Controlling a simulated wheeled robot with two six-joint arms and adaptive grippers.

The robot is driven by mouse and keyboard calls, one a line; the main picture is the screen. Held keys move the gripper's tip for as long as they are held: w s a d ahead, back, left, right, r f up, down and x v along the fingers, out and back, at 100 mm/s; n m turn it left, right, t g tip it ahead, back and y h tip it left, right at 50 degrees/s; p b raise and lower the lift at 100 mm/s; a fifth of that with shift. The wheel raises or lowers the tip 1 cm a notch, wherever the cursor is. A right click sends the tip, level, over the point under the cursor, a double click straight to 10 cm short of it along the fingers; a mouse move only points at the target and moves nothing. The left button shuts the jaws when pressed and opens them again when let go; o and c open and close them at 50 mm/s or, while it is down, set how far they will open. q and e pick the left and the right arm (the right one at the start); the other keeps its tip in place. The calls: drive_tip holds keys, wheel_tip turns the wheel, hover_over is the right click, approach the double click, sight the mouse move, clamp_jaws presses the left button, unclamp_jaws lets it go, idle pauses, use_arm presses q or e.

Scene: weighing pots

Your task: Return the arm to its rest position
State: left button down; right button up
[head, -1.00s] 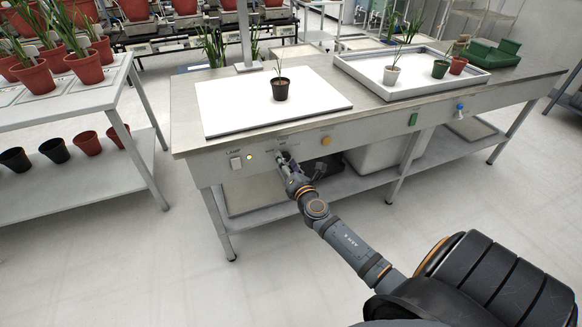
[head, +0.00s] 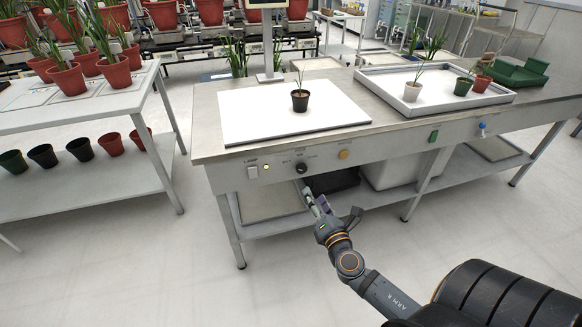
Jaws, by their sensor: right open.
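My right arm reaches up from the lower right in the head view. Its gripper (head: 318,205) is open and empty. It shows in front of the bench and below the front panel, apart from the black knob (head: 301,168). A black pot with a small plant (head: 300,102) stands upright on the white board (head: 240,119) on the bench. My left gripper is not in view.
The bench front panel carries a lamp switch (head: 252,172), a yellow button (head: 344,155), a green switch (head: 433,136) and a blue tap (head: 482,128). A white tray (head: 372,82) with small pots is at right. Clear floor lies in front of the bench.

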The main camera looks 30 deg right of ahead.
drive_tip(key=s+d+f+m+g+h, duration=0.1)
drive_tip(key=s+d+f+m+g, duration=0.1)
drive_tip(key=s+f+m+g, duration=0.4)
drive_tip(key=s+d+f+m+g+h, duration=0.2)
drive_tip(key=f+m+g, duration=0.1)
drive_tip(key=f+m, duration=0.65)
drive_tip(key=s+a+f+m+g+y, duration=0.7)
drive_tip(key=s+a+f+m, duration=0.35)
drive_tip(key=a, duration=0.45)
use_arm(q)
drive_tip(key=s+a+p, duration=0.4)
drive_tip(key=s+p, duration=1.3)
drive_tip(key=p, duration=0.8)
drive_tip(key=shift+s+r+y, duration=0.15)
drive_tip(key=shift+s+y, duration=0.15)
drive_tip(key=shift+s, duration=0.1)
use_arm(e)
drive_tip(key=s+d+n, duration=0.1)
drive_tip(key=s+d, duration=0.1)
drive_tip(key=s, duration=0.7)
drive_tip(key=s+d+n, duration=0.1)
drive_tip(key=s+d, duration=0.2)
drive_tip(key=s, duration=0.7)
drive_tip(key=shift+s+r, duration=0.15)
